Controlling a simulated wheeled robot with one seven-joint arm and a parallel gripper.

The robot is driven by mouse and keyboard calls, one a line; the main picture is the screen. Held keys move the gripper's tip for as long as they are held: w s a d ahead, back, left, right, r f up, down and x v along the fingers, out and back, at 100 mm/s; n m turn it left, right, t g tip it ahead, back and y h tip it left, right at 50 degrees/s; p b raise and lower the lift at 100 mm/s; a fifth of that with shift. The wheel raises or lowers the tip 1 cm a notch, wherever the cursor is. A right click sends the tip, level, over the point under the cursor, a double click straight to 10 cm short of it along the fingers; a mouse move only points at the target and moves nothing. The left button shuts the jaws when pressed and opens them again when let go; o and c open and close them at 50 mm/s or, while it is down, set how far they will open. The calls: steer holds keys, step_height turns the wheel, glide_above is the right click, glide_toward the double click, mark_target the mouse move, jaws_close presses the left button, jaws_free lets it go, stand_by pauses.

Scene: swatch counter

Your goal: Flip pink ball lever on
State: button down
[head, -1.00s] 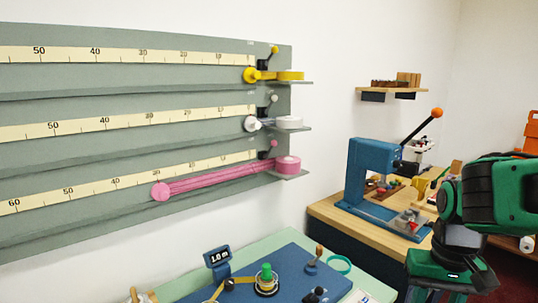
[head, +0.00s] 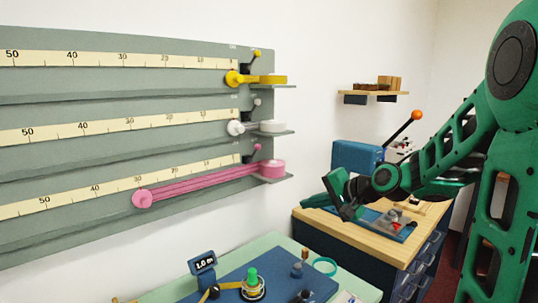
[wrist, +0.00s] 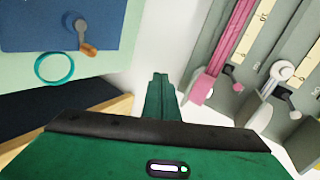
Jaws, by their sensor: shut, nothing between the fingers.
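The pink ball lever (head: 257,147) is a short lever with a small pink ball on top. In the wrist view the pink ball (wrist: 238,87) shows to the right of my fingers, beside the pink tape. My gripper (head: 304,201) is shut and empty. It points left toward the board, lower and to the right of the lever, and is apart from it. In the wrist view the closed fingers (wrist: 160,78) are at the centre.
Similar levers with a yellow ball (head: 257,54) and a grey ball (head: 257,102) sit on the rails above. A pink strip runs left from the roll. Below are a green-topped counter with a blue mat (head: 232,292) and a teal ring (head: 325,266). A wooden bench (head: 353,237) stands right.

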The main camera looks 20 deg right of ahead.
steer(key=w+d+r+m+t+y, duration=0.1)
steer(key=w+r+m+t, duration=0.4)
steer(key=r, duration=0.5)
steer(key=shift+w+d+r+m+y, duration=0.2)
steer(key=shift+w+d+m+y, duration=0.15)
steer(key=shift+w+y, duration=0.65)
steer(key=shift+w+a, duration=0.1)
steer(key=shift+w, duration=0.05)
glide_toward(254, 153)
steer(key=w+d, duration=0.4)
steer(key=w+a, duration=0.2)
steer(key=shift+a+r, duration=0.35)
steer(key=shift+w+a+r, duration=0.1)
steer(key=shift+w+a, duration=0.1)
steer(key=shift+a, duration=0.3)
